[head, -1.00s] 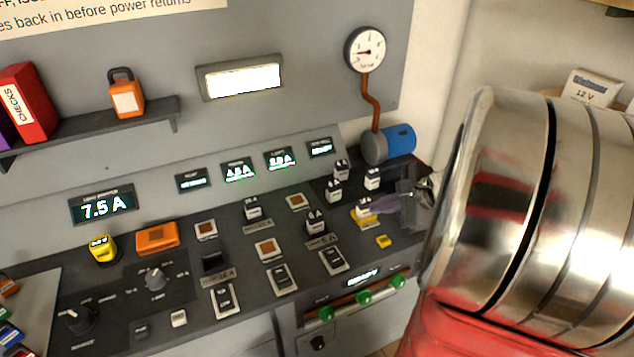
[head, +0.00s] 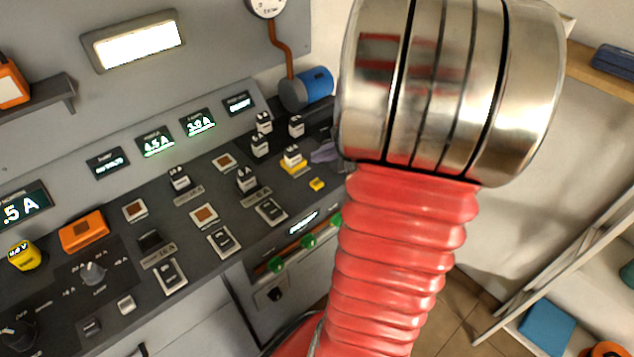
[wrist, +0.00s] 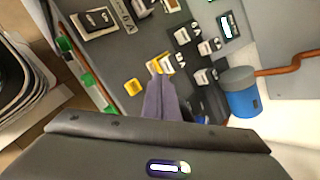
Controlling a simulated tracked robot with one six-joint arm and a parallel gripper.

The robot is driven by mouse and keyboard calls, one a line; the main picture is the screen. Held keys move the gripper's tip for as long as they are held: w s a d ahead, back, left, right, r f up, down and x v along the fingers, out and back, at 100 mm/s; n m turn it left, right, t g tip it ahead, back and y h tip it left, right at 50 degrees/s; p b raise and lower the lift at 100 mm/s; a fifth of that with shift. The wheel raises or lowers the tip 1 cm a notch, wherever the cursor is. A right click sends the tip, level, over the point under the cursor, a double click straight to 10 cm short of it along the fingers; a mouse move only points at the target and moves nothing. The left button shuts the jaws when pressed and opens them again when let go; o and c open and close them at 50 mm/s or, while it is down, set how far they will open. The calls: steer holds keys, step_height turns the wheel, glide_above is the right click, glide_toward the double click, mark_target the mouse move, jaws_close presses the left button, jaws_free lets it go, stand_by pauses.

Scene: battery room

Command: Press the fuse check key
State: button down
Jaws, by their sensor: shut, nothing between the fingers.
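A small yellow square key (head: 317,184) sits near the front right of the sloping dark panel; it also shows in the wrist view (wrist: 133,87). Its label is too small to read, so I cannot tell for sure that it is the fuse check key. Beside it, a white fuse block (head: 292,155) stands in a yellow holder (head: 294,167). My gripper (wrist: 158,80) is shut and empty, its purple-grey fingers together. In the wrist view the fingertips are close to the yellow holder and right of the yellow key. In the head view my arm hides much of the gripper.
Several fuse blocks (head: 260,145) stand behind the yellow holder. A blue cylinder (head: 306,89) with a copper pipe is at the panel's back right. Green knobs (head: 308,241) line the front edge. Black rocker switches (head: 271,210) lie to the left.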

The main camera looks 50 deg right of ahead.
mark_target(321, 184)
steer(key=shift+f, duration=3.2)
steer(key=shift+f, duration=0.75)
stand_by(0.4)
stand_by(0.3)
steer(key=shift+r, duration=0.85)
steer(key=shift+r, duration=2.55)
